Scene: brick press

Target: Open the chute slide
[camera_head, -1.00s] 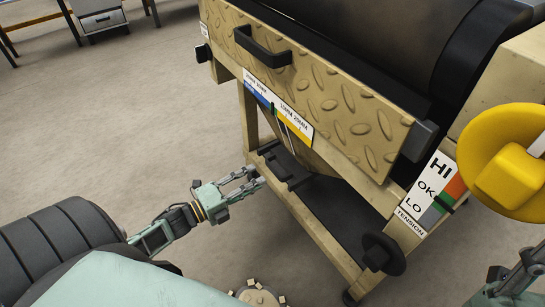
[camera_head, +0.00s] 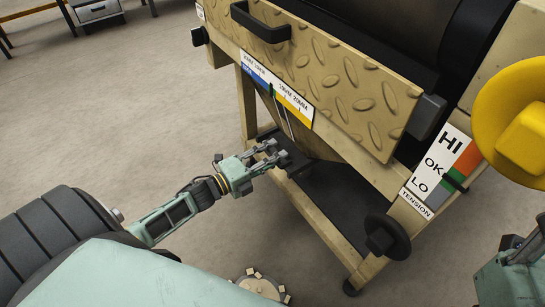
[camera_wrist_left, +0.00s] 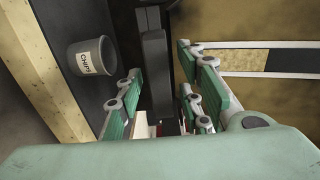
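The chute slide appears to be the black part with a bar-like handle (camera_head: 296,158) under the tan hopper of the machine. It also shows in the left wrist view as a dark upright bar (camera_wrist_left: 155,62). My left gripper (camera_head: 274,150) reaches it from the left, fingers spread. In the left wrist view the fingers (camera_wrist_left: 160,95) stand apart on either side of the bar's line, with no clear contact.
A tan frame leg (camera_head: 310,220) and dark lower shelf (camera_head: 335,200) are close by. A black knob (camera_head: 386,238) sits below the tension scale (camera_head: 440,170). A grey "CHIPS" bucket (camera_wrist_left: 90,68) stands beside the bar in the wrist view.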

